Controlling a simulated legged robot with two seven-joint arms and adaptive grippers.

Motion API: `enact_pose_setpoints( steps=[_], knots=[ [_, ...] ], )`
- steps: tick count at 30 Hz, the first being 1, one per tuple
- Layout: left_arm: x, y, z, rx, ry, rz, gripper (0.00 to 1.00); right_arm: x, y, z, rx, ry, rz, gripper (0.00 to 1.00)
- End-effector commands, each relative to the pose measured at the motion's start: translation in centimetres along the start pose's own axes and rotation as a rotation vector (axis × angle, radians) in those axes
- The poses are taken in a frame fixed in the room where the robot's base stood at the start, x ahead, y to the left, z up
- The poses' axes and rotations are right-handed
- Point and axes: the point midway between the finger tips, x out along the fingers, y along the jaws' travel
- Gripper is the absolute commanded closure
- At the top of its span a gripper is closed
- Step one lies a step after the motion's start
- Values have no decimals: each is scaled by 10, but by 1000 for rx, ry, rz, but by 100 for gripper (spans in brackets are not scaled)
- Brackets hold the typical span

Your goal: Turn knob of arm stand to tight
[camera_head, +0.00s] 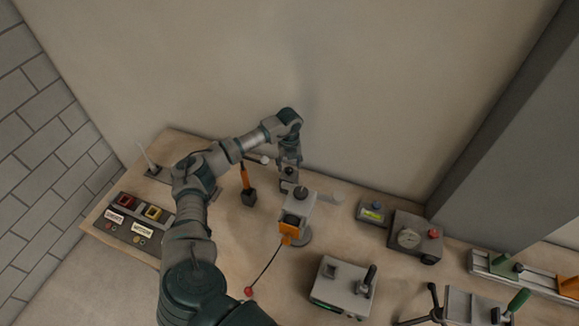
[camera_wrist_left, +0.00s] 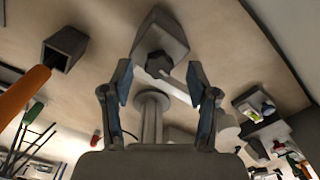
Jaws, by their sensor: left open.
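The arm stand shows as a grey block (camera_head: 297,204) on a post with a round base, and a pale arm reaches out to its right. Its dark knob (camera_head: 301,192) is on top of the block. In the left wrist view the black knob (camera_wrist_left: 158,63) sits on the stand's grey block (camera_wrist_left: 160,35), in line with the gap between the fingers. My left gripper (camera_head: 288,184) hangs just beside the knob in the head view. It is open, with its two blue-padded fingers (camera_wrist_left: 165,88) apart and nothing between them. Whether a finger touches the knob cannot be told.
An orange-handled tool in a dark holder (camera_head: 249,198) stands left of the stand. A button panel (camera_head: 130,222) is further left. A grey box with a lever (camera_head: 342,288) is in front right. A gauge box (camera_head: 414,237) is further right. The wall is close behind.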

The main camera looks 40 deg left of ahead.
Motion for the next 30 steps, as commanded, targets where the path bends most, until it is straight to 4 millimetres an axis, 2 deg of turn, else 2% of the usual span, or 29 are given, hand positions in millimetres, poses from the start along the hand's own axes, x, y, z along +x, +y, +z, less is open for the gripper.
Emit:
enact_pose_setpoints(
  steps=[9, 15, 20, 30],
  knots=[
    [-71, -2, 1, 1, -4, -5, 41, 0, 0, 0, 0, 0, 0, 0],
    [-98, -2, 1, 0, -4, -3, 41, 0, 1, 0, 1, 0, 0, 0],
    [-104, -1, 1, 0, -2, -1, 41, 0, 1, 0, 1, 0, 0, 0],
    [-104, -1, 1, 0, -2, -2, 41, 0, 0, 0, 1, -2, 1, 0]
  ],
)
